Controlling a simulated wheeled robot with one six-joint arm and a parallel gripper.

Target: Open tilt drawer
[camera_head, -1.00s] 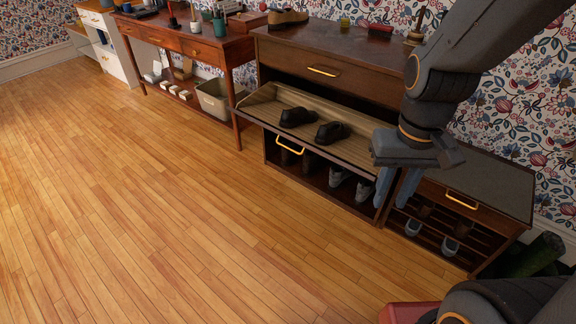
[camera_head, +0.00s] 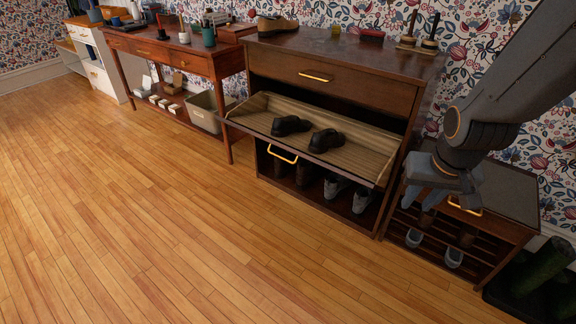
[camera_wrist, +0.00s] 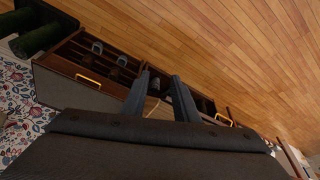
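The tilt drawer (camera_head: 262,122) of the dark wooden shoe cabinet (camera_head: 396,100) is tipped out and open. Its ribbed beige inside faces up and two black shoes (camera_head: 325,141) lie in it. Its brass handle (camera_head: 282,154) hangs on the front face below the rim. My gripper (camera_head: 422,200) is to the right of the drawer, apart from it, in front of the low right cabinet. Its two fingers are spread with nothing held between them. They also show in the wrist view (camera_wrist: 160,95), pointing towards cabinet fronts and floor.
The closed top drawer (camera_head: 325,75) is above the tilt drawer, and grey shoes (camera_head: 335,186) stand below it. The low cabinet (camera_head: 500,190) with shoe slats is at right, beside a dark tray with green boots (camera_head: 545,265). A side table (camera_head: 160,50) is left. The wooden floor (camera_head: 130,210) is clear.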

